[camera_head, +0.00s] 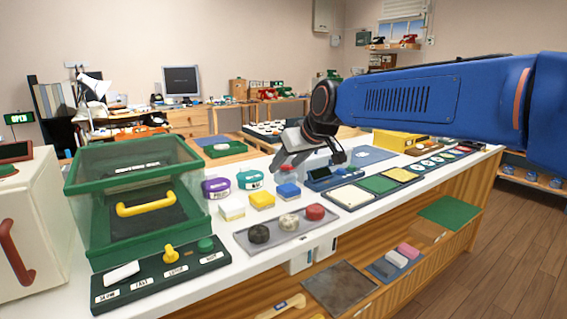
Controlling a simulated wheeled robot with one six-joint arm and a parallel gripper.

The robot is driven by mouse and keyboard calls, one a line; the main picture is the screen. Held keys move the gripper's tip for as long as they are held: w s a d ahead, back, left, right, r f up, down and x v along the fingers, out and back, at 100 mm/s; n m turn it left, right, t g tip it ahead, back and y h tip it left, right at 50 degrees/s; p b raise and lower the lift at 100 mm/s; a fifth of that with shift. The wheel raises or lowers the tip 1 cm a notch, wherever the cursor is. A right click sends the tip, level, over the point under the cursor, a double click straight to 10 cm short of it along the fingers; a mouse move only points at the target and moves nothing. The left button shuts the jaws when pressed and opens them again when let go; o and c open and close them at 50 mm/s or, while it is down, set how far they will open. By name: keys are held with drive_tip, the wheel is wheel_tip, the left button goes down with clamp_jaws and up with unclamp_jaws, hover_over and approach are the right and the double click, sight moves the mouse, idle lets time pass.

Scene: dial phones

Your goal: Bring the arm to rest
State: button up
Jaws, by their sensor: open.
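My blue arm reaches in from the right edge of the head view. My gripper (309,163) hangs at its end above the far part of the white counter (222,262). Its fingers are spread apart, and I see nothing between them. A small dark blue device (330,179) sits on the counter just below and to the right of the fingers. I cannot tell the exact height of the fingertips above the counter.
A green case with a yellow handle (146,204) stands at left, behind a knob panel (160,268). A grey tray (286,231) holds dark, speckled and red pieces. Colored blocks and jars stand near the gripper. Open floor (470,250) lies at right.

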drive_tip(key=s+d+f+m+g+h, duration=0.1)
drive_tip(key=s+d+f+m, duration=0.1)
drive_tip(key=s+d+f, duration=0.5)
drive_tip(key=s+d+f+m+g+h, duration=0.1)
drive_tip(key=s+d+f+m+h, duration=0.1)
drive_tip(key=s+d+f, duration=0.5)
drive_tip(key=s+d+f+m+h, duration=0.2)
drive_tip(key=s+d+f, duration=0.5)
drive_tip(key=s+d, duration=0.7)
drive_tip(key=s, duration=0.6)
drive_tip(key=shift+s+m+g, duration=0.2)
drive_tip(key=shift+m+g, duration=0.1)
drive_tip(key=shift+g, duration=0.1)
